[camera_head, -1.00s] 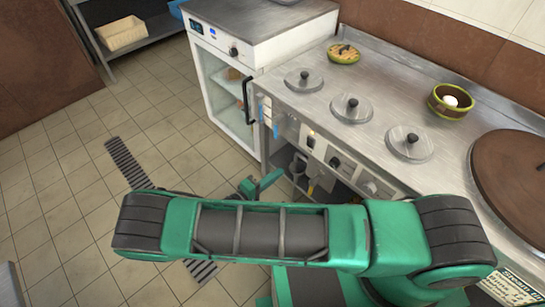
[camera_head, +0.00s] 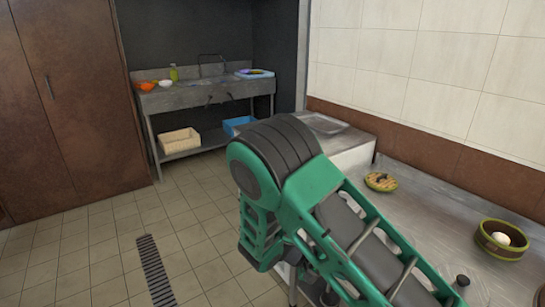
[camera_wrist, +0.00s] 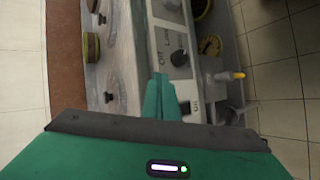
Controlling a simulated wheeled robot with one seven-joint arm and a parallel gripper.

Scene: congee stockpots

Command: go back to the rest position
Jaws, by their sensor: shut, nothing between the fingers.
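My gripper (camera_wrist: 158,90) shows in the wrist view as green fingers closed together, with nothing held. It points along the front of the stove counter, beside the knob panel (camera_wrist: 172,40), which carries a black knob and lettering. I cannot tell whether it is touching the panel. In the head view my green arm rises large at the lower middle and right, bent, and my gripper is hidden from that view.
The steel counter (camera_head: 435,205) holds a green bowl (camera_head: 503,240) with a white thing inside and a round green-rimmed item (camera_head: 381,182). A sink table (camera_head: 205,93) stands at the back, above a cream crate (camera_head: 180,141). The tiled floor (camera_head: 90,260) at left is clear.

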